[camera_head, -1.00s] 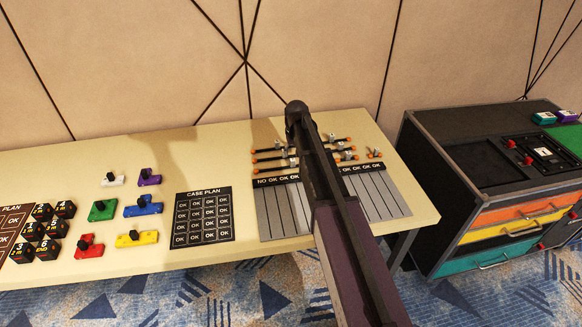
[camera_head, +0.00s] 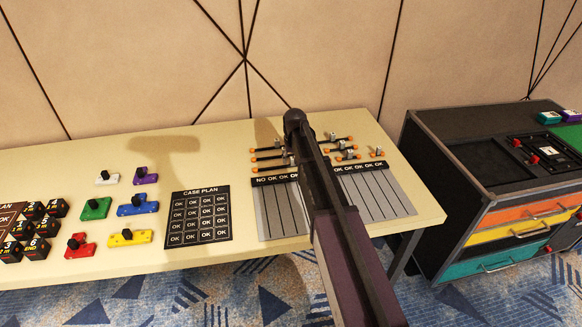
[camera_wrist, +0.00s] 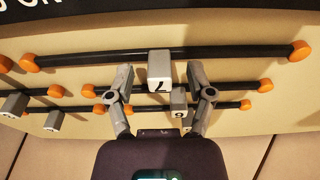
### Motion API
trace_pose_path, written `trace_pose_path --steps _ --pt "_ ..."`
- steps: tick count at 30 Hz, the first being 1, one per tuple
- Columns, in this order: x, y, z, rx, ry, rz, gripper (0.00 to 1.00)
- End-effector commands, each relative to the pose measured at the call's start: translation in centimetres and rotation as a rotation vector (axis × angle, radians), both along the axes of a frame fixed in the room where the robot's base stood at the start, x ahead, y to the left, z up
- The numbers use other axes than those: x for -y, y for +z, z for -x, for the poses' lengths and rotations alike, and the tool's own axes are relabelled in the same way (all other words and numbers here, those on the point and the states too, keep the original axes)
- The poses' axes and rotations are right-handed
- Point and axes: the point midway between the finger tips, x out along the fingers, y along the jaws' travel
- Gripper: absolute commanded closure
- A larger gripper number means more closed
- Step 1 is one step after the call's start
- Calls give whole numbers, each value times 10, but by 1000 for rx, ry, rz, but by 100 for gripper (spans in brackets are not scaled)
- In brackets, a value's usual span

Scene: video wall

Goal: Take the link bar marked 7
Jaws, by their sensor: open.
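The link bar marked 7 is a black bar (camera_wrist: 230,53) with orange ends and a grey block (camera_wrist: 158,70) bearing a 7 at its middle. It is the nearest, longest-looking bar in the wrist view. My gripper (camera_wrist: 159,71) is open. Its two grey fingers stand left and right of the 7 block, with gaps on both sides. How far down the fingers reach beside it is hard to tell. In the head view my arm hides the gripper and part of the bar rows.
Just beyond lies another bar with a grey block (camera_wrist: 178,100) marked 6 or 9. More bars lie at left in the wrist view. The bars lie behind a slotted grey board (camera_head: 375,193). The case plan board (camera_head: 198,216) and coloured pieces are left; a drawer cabinet (camera_head: 460,190) stands right.

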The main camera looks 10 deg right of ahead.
Motion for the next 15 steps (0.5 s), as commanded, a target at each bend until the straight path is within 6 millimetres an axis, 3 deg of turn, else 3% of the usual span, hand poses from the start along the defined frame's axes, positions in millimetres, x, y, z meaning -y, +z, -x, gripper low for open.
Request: trace_pose_path --steps 13,15 --pt "0 0 0 0 0 0 31" --pt "0 0 0 0 0 0 52"
